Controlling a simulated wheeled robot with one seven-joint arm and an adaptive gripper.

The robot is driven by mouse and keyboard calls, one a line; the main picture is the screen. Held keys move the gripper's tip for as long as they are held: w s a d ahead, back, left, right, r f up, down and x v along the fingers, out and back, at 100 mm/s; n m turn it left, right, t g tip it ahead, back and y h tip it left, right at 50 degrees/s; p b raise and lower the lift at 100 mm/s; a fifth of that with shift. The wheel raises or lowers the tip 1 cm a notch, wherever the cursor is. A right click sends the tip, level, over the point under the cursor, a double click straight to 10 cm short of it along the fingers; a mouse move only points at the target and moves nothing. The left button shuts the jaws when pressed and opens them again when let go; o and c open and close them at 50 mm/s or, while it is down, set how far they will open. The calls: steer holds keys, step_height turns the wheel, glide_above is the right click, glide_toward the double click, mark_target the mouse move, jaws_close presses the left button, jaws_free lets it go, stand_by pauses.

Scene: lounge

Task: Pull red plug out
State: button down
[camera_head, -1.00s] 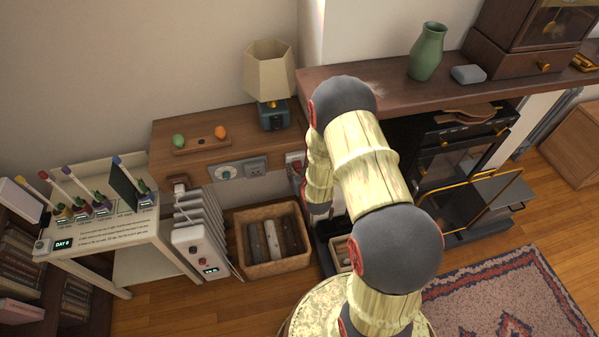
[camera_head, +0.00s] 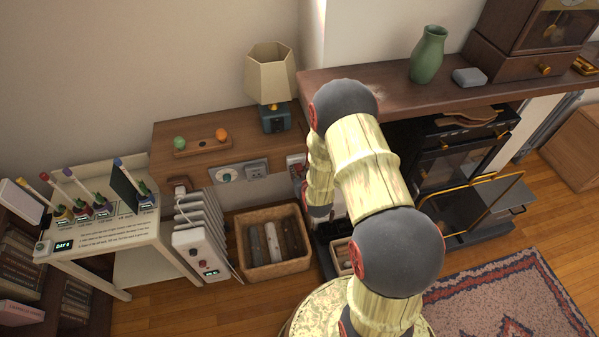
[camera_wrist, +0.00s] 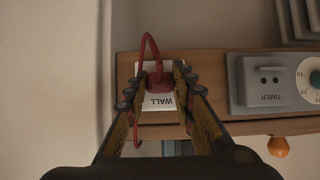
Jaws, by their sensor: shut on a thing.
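The red plug (camera_wrist: 158,84) sits at the white wall socket plate marked WALL (camera_wrist: 159,101) in the wrist view, where the lettering appears upside down. A red cord loops up from it and hangs down on the left. My gripper (camera_wrist: 159,74) is shut on the red plug, one finger on each side. I cannot tell whether the plug's pins are still inside the socket. In the head view the white socket plate (camera_head: 295,159) shows just left of my arm, which hides much of the plug and gripper.
A grey TIMER socket with a dial (camera_wrist: 266,82) is to the right in the wrist view. In the head view, a radiator (camera_head: 200,240), a log basket (camera_head: 273,266) and a lamp (camera_head: 271,75) stand nearby. The mantel (camera_head: 400,78) is above right.

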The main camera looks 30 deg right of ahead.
steer(key=shift+s, duration=0.15)
steer(key=s, duration=0.2)
steer(key=s+a, duration=0.1)
steer(key=s, duration=0.1)
steer(key=shift+s+a, duration=0.2)
stand_by(0.9)
